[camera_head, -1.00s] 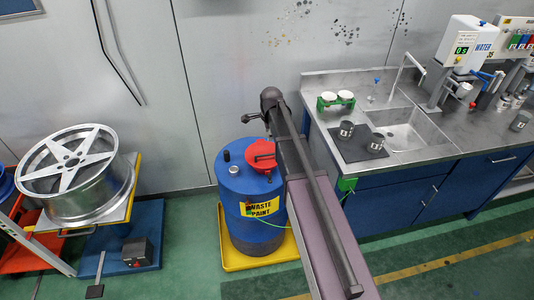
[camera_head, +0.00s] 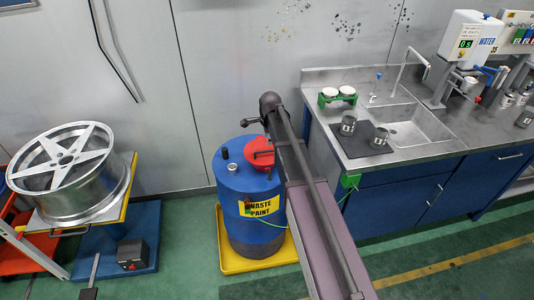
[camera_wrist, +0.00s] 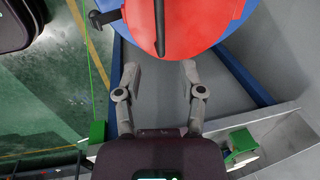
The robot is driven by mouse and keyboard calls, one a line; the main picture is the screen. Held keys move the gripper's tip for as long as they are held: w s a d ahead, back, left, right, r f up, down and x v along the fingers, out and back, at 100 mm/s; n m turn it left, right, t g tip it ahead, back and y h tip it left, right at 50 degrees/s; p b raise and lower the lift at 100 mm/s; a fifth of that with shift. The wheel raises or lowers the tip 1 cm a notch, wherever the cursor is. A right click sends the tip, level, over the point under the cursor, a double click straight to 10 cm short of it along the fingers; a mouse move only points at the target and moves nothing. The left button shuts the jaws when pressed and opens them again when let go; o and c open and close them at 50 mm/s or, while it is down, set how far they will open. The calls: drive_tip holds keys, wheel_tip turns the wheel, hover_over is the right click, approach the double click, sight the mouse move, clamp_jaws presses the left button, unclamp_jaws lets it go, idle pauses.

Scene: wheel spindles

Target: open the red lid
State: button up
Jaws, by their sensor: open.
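The red lid (camera_head: 258,148) is on top of the blue waste paint drum (camera_head: 230,180), toward its right side. My arm passes close to its right in the head view. In the wrist view, the lid (camera_wrist: 205,22) fills the top centre, with a dark bar-like handle across it. My gripper (camera_wrist: 159,72) is open and empty. Its two fingers point toward the lid and stand apart, just below its edge in that picture. Whether they touch it cannot be told. The fingers are not clearly visible in the head view.
The drum stands in a yellow tray (camera_head: 237,265). Right of it is a blue bench with a metal sink (camera_head: 416,128), and cups (camera_head: 348,124) on a dark mat. A wheel (camera_head: 75,185) on a stand is at left. A grey wall is behind. Green floor is free in front.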

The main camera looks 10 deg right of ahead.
sight(267, 149)
drive_tip(key=shift+w+f+b, duration=0.25)
drive_tip(key=shift+f+b, duration=0.95)
drive_tip(key=shift+f, duration=0.1)
drive_tip(key=shift+w+f+b, duration=0.25)
drive_tip(key=shift+f+b, duration=0.9)
drive_tip(key=shift+f, duration=0.1)
drive_tip(key=shift+w+f+b, duration=0.25)
drive_tip(key=shift+f+b, duration=0.95)
drive_tip(key=shift+f, duration=0.1)
drive_tip(key=shift+c, duration=0.2)
clamp_jaws()
